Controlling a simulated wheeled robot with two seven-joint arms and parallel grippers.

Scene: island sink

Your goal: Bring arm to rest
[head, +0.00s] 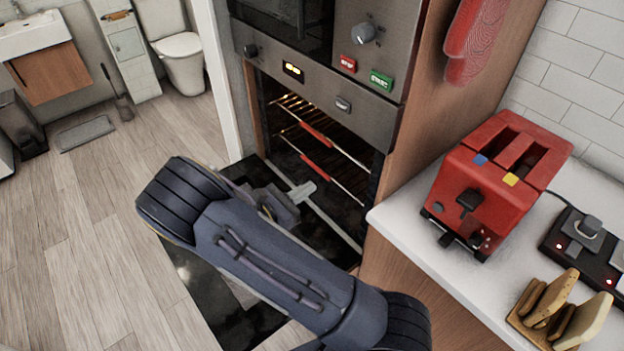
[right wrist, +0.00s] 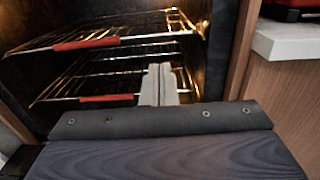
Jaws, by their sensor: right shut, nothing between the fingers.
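My right arm (head: 270,260) reaches across the middle of the head view toward the open oven. My right gripper (head: 304,190) is shut and empty, just in front of the oven opening, over the lowered door. In the right wrist view its shut fingers (right wrist: 159,84) show in front of the lower rack. My left gripper is not in view. The oven (head: 335,98) is lit inside, with wire racks (head: 318,140) that have red front strips. The oven door (head: 240,318) is folded down, partly hidden under my arm.
A red toaster (head: 497,183) stands on the white counter (head: 405,215) to the right. Bread slices in a wooden holder (head: 560,310) and a black control box (head: 588,243) are beside it. A toilet (head: 180,55) is at the back left. The wooden floor (head: 75,240) on the left is clear.

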